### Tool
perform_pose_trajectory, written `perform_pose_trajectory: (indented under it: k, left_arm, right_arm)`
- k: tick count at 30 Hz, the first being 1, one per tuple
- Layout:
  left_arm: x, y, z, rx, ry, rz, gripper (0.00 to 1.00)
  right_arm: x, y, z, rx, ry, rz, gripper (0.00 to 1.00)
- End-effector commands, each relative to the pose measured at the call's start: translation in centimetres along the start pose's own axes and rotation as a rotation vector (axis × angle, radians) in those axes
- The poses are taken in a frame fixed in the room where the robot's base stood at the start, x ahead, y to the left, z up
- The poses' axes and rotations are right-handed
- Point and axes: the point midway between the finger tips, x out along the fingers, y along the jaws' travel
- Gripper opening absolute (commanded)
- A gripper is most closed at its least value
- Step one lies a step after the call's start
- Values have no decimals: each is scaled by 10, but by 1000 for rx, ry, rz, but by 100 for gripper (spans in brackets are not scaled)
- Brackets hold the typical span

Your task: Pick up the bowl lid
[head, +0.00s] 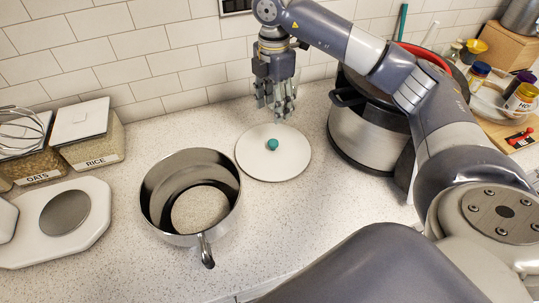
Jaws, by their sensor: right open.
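The bowl lid (259,162) is a round white disc with a small teal knob at its middle. It lies flat on the speckled counter, knob up. My right gripper (279,108) points down just above and behind the lid's far edge. It is open and empty, and looks apart from the lid and its knob. My left gripper is not in the head view.
A steel pan (156,211) stands left of the lid, its handle toward the front. A large steel pot (358,138) stands right, partly behind my right arm. Oats and rice containers (92,138) and a white scale (90,226) are at left. A tiled wall closes the back.

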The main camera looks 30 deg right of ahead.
Motion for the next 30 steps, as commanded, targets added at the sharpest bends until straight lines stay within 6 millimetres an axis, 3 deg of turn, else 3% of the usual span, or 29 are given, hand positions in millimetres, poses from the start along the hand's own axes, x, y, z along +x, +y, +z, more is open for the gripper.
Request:
perform_pose_trajectory:
  k: [1, 6, 15, 20, 30]
  left_arm:
    - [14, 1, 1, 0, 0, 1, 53]
    - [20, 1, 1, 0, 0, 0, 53]
    - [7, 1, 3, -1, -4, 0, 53]
    - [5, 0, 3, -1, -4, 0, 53]
    - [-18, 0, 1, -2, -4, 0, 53]
  right_arm:
    - [13, 0, 0, -1, 1, 2, 50]
    - [23, 0, -1, -4, 3, 1, 50]
    - [65, 0, -2, -5, 5, -1, 50]
    - [76, 0, -1, -5, 5, 1, 50]
    - [120, -2, 2, -6, 6, 0, 50]
